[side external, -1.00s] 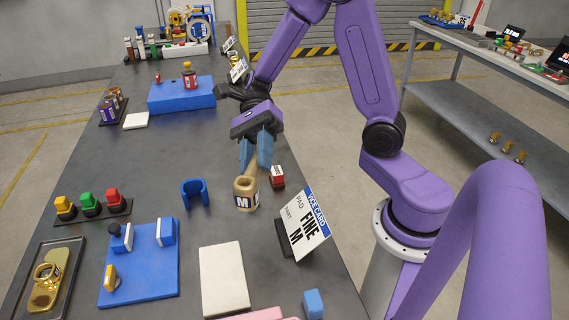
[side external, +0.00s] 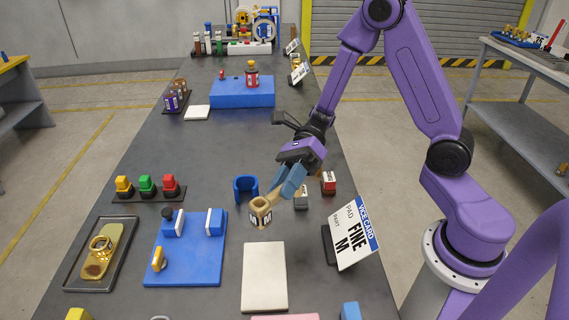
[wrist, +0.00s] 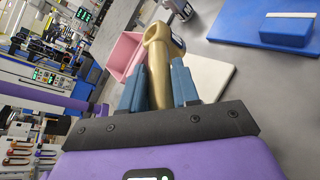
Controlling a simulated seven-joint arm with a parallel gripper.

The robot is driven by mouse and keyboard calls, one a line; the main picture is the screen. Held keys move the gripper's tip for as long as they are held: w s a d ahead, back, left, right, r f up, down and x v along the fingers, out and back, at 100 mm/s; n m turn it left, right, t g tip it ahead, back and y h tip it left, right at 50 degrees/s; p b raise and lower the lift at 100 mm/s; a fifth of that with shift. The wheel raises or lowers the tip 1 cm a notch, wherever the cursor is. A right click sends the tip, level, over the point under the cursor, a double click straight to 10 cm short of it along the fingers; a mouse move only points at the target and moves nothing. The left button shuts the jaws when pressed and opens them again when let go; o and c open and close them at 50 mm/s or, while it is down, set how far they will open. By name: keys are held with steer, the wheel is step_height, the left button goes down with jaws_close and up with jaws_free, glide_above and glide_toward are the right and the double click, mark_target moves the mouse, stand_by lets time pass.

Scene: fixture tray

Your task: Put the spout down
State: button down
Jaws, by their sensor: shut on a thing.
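The spout (side external: 261,214) is a tan-gold piece with a round open collar at one end, a dark "M" label and a narrow neck. My gripper (side external: 287,188) is shut on the neck and slants down from the upper right. The collar points away from the fingers, toward the lower left. In the wrist view the spout (wrist: 156,52) lies between the two blue fingers (wrist: 158,84), collar outward. It appears above the bench, between the open blue ring (side external: 246,189) and the cream pad (side external: 264,276); the exact height is hard to tell.
A blue fixture plate (side external: 185,258) stands left of the cream pad. Red-topped (side external: 328,183) and grey (side external: 301,201) blocks sit close beside my gripper. A pink bin (wrist: 124,53) shows in the wrist view.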

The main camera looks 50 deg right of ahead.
steer(key=shift+f, duration=4.8)
steer(key=shift+f, duration=0.75)
steer(key=c, duration=0.8)
jaws_free()
steer(key=shift+o, duration=0.2)
steer(key=shift+s+d+f, duration=0.1)
steer(key=w+r+v, duration=0.1)
steer(key=v, duration=1.6)
steer(key=s+a+r+n+t+h, duration=0.1)
steer(key=s+a+r+n+h, duration=0.2)
steer(key=s+n+h, duration=0.3)
steer(key=s+a+r+n+t+h, duration=0.2)
steer(key=s+r+n+h, duration=0.3)
steer(key=s+n, duration=1)
steer(key=a+n+h, duration=0.1)
steer(key=n+h, duration=0.1)
steer(key=n, duration=1.2)
steer(key=shift+s+a+t+h, duration=0.3)
steer(key=shift+s+a, duration=0.05)
steer(key=shift+a, duration=0.05)
